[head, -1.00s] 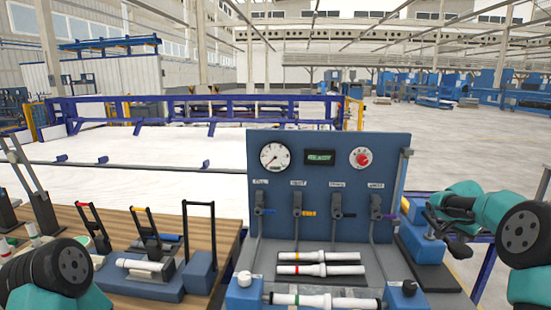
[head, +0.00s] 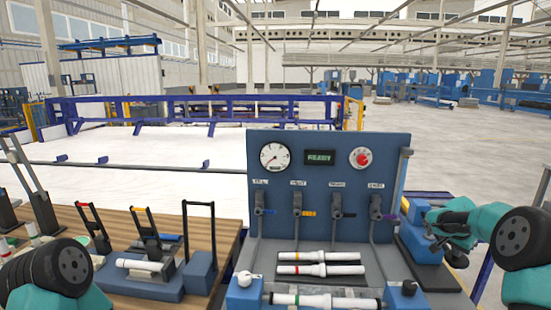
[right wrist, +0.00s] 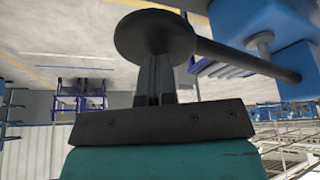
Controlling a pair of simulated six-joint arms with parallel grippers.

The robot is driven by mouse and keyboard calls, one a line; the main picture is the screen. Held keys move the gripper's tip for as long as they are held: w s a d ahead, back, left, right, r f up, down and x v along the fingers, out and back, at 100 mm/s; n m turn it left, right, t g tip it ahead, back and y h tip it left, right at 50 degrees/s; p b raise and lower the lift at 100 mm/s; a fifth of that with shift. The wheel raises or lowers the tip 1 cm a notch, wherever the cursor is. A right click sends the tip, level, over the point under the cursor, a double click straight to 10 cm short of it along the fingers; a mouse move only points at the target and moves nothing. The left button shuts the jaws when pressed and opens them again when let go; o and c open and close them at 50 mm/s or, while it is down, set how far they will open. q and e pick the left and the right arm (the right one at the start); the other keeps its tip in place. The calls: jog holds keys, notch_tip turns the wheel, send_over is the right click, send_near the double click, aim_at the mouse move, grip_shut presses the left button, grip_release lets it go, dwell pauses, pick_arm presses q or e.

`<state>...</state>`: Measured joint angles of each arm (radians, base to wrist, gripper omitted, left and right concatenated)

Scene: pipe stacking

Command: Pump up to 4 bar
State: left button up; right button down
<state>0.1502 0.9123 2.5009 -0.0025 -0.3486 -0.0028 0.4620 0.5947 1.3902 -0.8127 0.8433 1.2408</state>
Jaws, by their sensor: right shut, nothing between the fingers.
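The blue test bench panel (head: 326,215) carries a round pressure gauge (head: 275,156), a display reading READY (head: 320,157) and a red knob (head: 364,158). The gauge needle is too small to read. A blue pump block (head: 424,248) stands right of the panel. In the right wrist view, a dark bar (right wrist: 245,58) runs from blue blocks (right wrist: 290,68) to a dark round disc (right wrist: 153,32). My right gripper (right wrist: 156,66) is shut and empty, with its fingertips at the disc; contact cannot be told. My left gripper is out of view; only its arm shows.
Several valve levers line the panel. Two white pipes (head: 320,264) lie on a dark pad, and another pipe (head: 325,301) lies between blue clamps at the front. A wooden table (head: 160,222) with blue fixtures and upright handles stands left.

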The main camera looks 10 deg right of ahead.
aim_at(455, 259)
jog(key=shift+w+f, duration=0.1)
jog(key=shift+f, duration=1.8)
jog(key=shift+s+r, duration=0.2)
jog(key=shift+r, duration=2.2)
jog(key=shift+s+r, duration=0.15)
jog(key=shift+r, duration=2.2)
jog(key=shift+f, duration=0.1)
jog(key=shift+s, duration=0.1)
jog(key=shift+w+f, duration=0.15)
jog(key=shift+f, duration=2.2)
jog(key=shift+w+f, duration=0.15)
jog(key=shift+f, duration=2.15)
jog(key=shift+s+r, duration=0.2)
jog(key=shift+r, duration=2.2)
jog(key=shift+s+r, duration=0.15)
jog(key=shift+r, duration=2.25)
